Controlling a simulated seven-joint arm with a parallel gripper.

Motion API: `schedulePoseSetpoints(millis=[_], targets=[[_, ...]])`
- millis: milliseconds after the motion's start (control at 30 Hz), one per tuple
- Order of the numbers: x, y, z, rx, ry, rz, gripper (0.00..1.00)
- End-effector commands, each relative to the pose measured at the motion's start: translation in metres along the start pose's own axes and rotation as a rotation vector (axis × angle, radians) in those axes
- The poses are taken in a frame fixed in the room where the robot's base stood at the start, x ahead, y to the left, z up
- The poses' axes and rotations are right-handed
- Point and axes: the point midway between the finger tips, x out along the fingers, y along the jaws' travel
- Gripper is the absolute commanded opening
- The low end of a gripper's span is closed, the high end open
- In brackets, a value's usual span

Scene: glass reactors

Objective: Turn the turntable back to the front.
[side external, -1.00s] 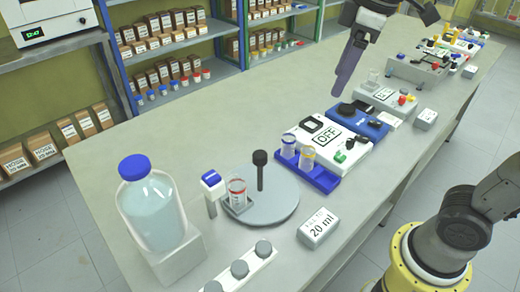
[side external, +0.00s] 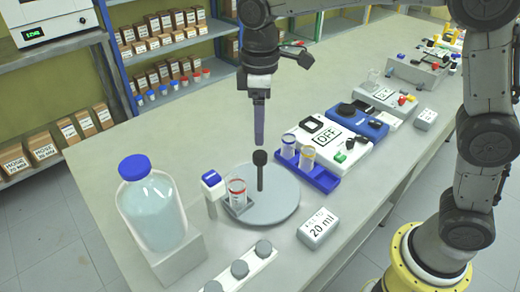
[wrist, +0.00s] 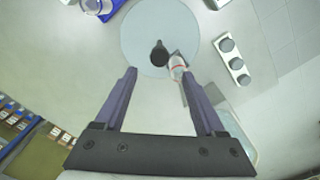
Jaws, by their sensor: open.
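The turntable (side external: 268,208) is a grey round disc on the bench, with an upright black-knobbed handle (side external: 260,172) on it. A small beaker with a red mark (side external: 237,192) sits in a square holder at the disc's left edge in the side view. In the wrist view the disc (wrist: 143,28), the handle knob (wrist: 159,53) and the beaker (wrist: 177,66) lie beyond my fingertips. My gripper (side external: 259,140) points down above and behind the handle, apart from it. In the wrist view my gripper (wrist: 161,75) is open, with nothing between its purple fingers.
A large blue-capped bottle (side external: 152,205) stands on a block at left, by a blue-topped dispenser (side external: 212,186). A blue rack with two vials (side external: 318,178) is close right of the disc. A "20 ml" block (side external: 318,228) and a three-knob strip (side external: 240,270) lie in front.

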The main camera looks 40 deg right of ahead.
Motion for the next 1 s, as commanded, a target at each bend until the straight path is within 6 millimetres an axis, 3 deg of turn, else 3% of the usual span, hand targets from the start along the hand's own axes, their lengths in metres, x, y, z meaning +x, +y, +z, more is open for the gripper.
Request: schedulePoseSetpoints(millis=[200,400,833,867,1000], targets=[[0.043,0.000,0.001,0.001,-0.004,-0.002,0.72],[0.068,0.000,0.000,0.001,-0.001,-0.001,0.72],[0.079,0.000,0.000,0.001,0.001,0.000,0.72],[0.079,0.000,0.000,0.001,0.001,0.000,0.70],[0.078,0.000,0.000,0.001,0.001,0.000,0.45]])
